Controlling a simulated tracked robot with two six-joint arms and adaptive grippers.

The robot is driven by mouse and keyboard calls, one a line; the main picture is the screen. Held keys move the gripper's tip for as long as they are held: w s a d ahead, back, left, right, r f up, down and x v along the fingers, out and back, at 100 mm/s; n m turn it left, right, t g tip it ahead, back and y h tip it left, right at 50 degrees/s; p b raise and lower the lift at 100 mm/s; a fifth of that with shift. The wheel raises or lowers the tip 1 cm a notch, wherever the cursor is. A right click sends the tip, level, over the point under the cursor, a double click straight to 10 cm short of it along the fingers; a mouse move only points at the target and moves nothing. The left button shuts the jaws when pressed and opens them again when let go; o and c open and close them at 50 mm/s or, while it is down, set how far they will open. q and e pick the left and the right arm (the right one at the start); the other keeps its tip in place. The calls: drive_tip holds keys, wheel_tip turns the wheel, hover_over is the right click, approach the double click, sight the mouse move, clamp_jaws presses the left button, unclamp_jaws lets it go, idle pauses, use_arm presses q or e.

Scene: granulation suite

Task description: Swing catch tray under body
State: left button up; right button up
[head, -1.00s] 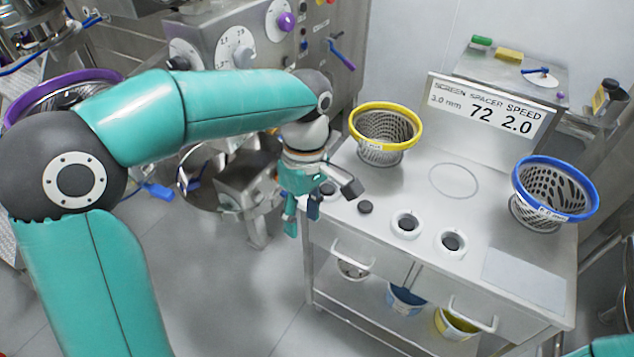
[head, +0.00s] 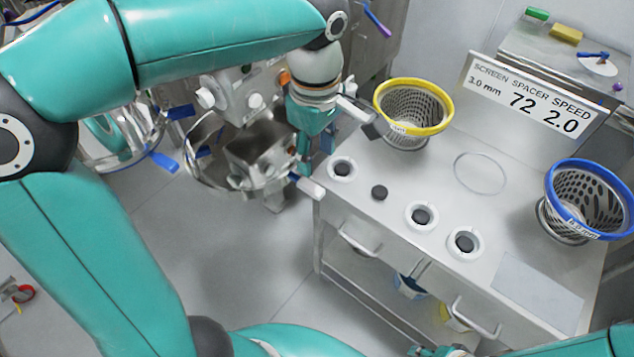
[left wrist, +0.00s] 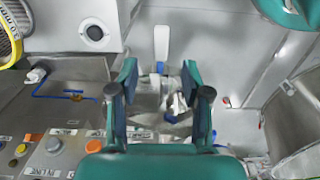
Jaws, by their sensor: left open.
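My left gripper (head: 314,155) points down, open and empty, at the near-left corner of the steel cart in the head view. In the left wrist view its fingers (left wrist: 160,92) are spread apart. A white handle (head: 308,187) with a blue end shows at the fingertips. In the left wrist view the handle (left wrist: 162,43) lies beyond the gap between the fingers, not gripped. A steel box-like part (head: 262,152), which may be the catch tray, is left of the gripper. The arm hides parts of the machine body above.
The steel cart (head: 400,180) carries a yellow-rimmed basket (head: 413,105), a blue-rimmed basket (head: 588,195) and several round black knobs. Drawers with handles face the floor. A steel ring with blue clamps stands left of the gripper. Floor (head: 235,260) in front is clear.

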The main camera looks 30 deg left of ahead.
sight(316, 188)
use_arm(q)
wheel_tip(316, 188, down, 9)
drive_tip(key=shift+s+f, duration=0.1)
drive_tip(key=shift+c, duration=0.3)
clamp_jaws()
